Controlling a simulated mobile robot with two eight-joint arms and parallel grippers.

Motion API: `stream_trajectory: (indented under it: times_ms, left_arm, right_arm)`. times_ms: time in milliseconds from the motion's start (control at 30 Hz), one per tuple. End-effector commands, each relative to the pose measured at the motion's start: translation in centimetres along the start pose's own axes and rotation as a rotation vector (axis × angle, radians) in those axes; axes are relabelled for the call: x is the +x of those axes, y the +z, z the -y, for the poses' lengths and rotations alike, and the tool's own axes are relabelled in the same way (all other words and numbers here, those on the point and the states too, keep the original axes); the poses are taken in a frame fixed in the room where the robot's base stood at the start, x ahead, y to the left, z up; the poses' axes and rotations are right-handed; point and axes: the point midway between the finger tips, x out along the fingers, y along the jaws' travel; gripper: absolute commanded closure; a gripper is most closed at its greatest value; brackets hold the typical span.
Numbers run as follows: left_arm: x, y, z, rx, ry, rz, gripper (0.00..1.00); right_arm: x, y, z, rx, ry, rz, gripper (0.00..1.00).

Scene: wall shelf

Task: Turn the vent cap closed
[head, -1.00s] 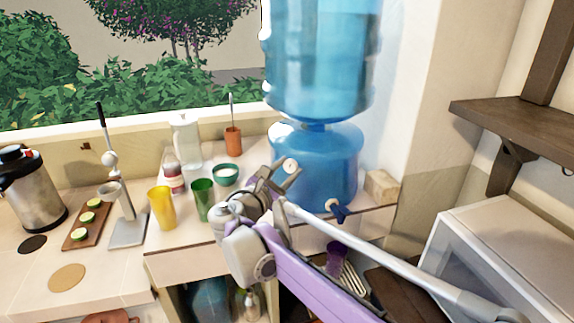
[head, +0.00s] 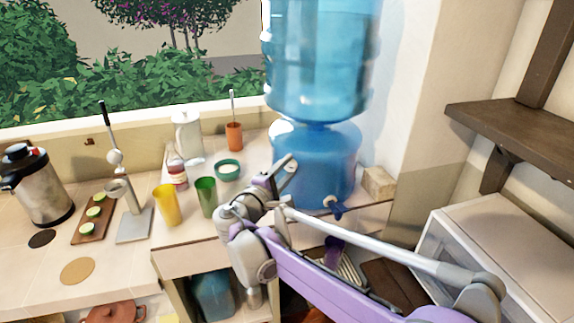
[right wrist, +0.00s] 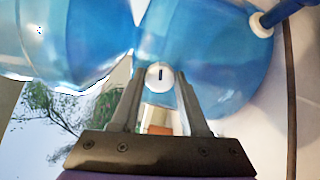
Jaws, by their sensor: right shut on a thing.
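The vent cap (right wrist: 157,76) is a small white disc with a dark slot, on the side of the blue water dispenser (right wrist: 215,70). In the right wrist view the slot stands about upright. My right gripper (right wrist: 159,82) is shut on the cap, one finger on each side of it. In the head view the right gripper (head: 287,165) is at the left front of the dispenser (head: 335,155); its fingers mostly hide the cap there. My left gripper is not in view.
A blue tap (head: 336,209) sticks out low on the dispenser's front. A green cup (head: 206,198), a yellow cup (head: 167,205) and a green bowl (head: 228,170) stand left of my gripper. A small block (head: 379,183) lies to the right.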

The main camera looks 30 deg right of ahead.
Motion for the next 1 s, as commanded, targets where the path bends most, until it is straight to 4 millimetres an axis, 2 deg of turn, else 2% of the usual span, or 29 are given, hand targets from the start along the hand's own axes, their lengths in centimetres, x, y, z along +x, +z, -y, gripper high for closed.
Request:
stream_trajectory:
  times_ms: [400,967,1000]
  left_arm:
    - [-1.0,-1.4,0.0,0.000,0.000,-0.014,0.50]
    - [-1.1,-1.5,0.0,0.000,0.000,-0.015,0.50]
    - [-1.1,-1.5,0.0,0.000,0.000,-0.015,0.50]
  right_arm:
    - [0.0,0.0,-0.1,0.196,0.000,-0.001,1.00]
    - [0.0,0.0,0.0,0.225,0.000,-0.001,1.00]
    - [0.0,0.0,0.0,0.225,0.000,-0.001,0.52]
